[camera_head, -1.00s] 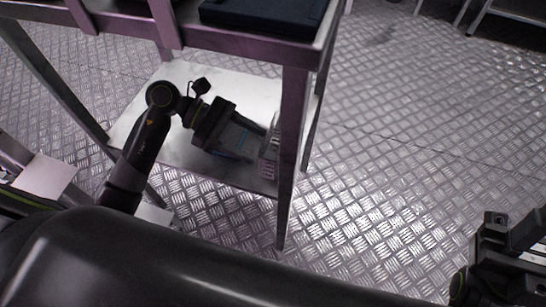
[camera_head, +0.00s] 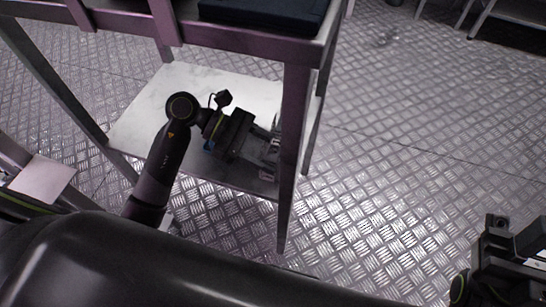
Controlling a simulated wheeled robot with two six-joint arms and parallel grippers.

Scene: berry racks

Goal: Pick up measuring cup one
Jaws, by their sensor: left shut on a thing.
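A clear measuring cup (camera_head: 271,147) stands on the pale lower shelf (camera_head: 210,82) of a metal rack, close behind its front right leg. The leg hides part of it. My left arm reaches in under the rack's top from the left. My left gripper (camera_head: 266,149) is shut on the cup at the right side of the shelf; its fingertips are partly hidden by the leg. My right gripper (camera_head: 520,256) is cut off at the right edge, away from the rack, and how its fingers stand is unclear.
The rack's front right leg (camera_head: 291,150) stands just right of the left gripper. The metal top (camera_head: 240,36) with a dark tray (camera_head: 265,10) is above the arm. Open patterned floor (camera_head: 410,140) lies to the right. Another rack (camera_head: 515,22) is at the top right.

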